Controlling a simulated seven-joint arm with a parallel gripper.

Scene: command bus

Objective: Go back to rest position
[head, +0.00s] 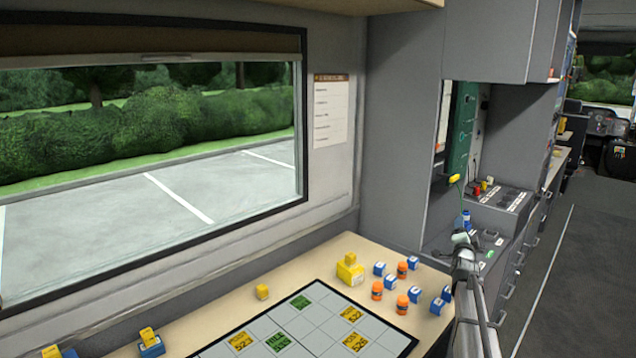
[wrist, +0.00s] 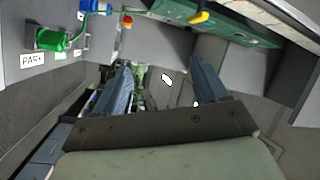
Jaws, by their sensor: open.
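My gripper (wrist: 160,92) is open in the wrist view, its two blue fingers apart with nothing held between them. In the head view my arm rises at the lower right, beyond the right end of the table, and the gripper end (head: 465,240) is small and partly unclear there. It is in front of the grey console with switches. In the wrist view a green plug-like part with a cable (wrist: 52,40) is at the upper left, beside a label reading PARK. A yellow handle (wrist: 201,17) lies on a green panel (wrist: 225,25) at the top.
The table (head: 215,310) holds a gridded board (head: 300,330) with yellow and green tiles. Several orange cylinders (head: 377,291), blue blocks (head: 415,294) and a yellow block (head: 350,272) stand at its right. The grey console (head: 490,205) adjoins my arm. The aisle floor (head: 585,270) is clear.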

